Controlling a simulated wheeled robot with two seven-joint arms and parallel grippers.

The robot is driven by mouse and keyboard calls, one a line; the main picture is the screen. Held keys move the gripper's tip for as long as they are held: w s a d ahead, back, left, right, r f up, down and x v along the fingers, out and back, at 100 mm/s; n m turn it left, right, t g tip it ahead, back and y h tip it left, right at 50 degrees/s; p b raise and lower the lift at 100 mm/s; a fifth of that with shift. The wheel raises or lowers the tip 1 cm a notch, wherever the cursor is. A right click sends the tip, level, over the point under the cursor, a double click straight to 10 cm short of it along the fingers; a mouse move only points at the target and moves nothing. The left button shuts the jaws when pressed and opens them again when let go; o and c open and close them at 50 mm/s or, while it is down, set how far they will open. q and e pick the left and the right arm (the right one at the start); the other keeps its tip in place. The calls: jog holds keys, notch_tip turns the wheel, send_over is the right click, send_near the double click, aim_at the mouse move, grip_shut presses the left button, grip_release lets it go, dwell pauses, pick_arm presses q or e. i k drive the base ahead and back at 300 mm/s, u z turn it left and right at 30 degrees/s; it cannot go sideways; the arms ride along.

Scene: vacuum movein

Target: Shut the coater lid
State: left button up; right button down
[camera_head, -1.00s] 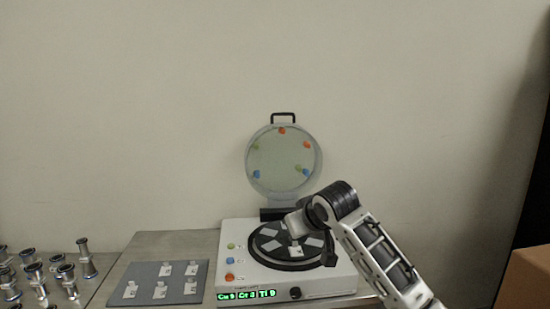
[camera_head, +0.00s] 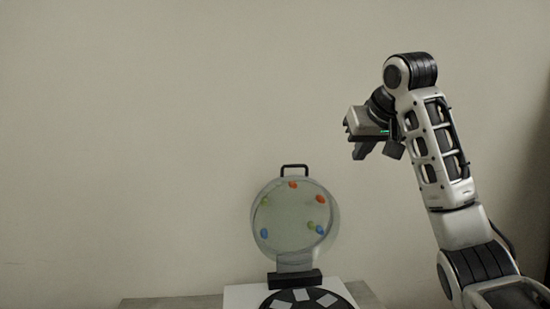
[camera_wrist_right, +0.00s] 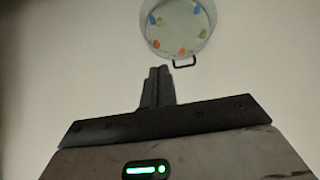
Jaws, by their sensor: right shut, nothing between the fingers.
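The round, clear coater lid (camera_head: 294,222) stands upright, open, on its dark hinge block (camera_head: 295,278). Its black handle (camera_head: 294,167) is at the top, and several coloured spots show on it. The white coater body (camera_head: 240,297) and its dark turntable (camera_head: 290,304) with pale square plates are cut off by the bottom edge. My right gripper (camera_head: 357,151) is shut and empty, up and to the right of the handle, apart from it. In the right wrist view its fingers (camera_wrist_right: 157,84) point toward the lid (camera_wrist_right: 178,22) and handle (camera_wrist_right: 185,64). My left gripper is not in view.
A grey table top (camera_head: 170,303) shows as a thin strip at the bottom. The plain wall (camera_head: 130,130) fills the background. The space around the lid is clear.

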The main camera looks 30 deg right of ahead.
aim_at(299, 261)
jog(key=i, duration=1.05)
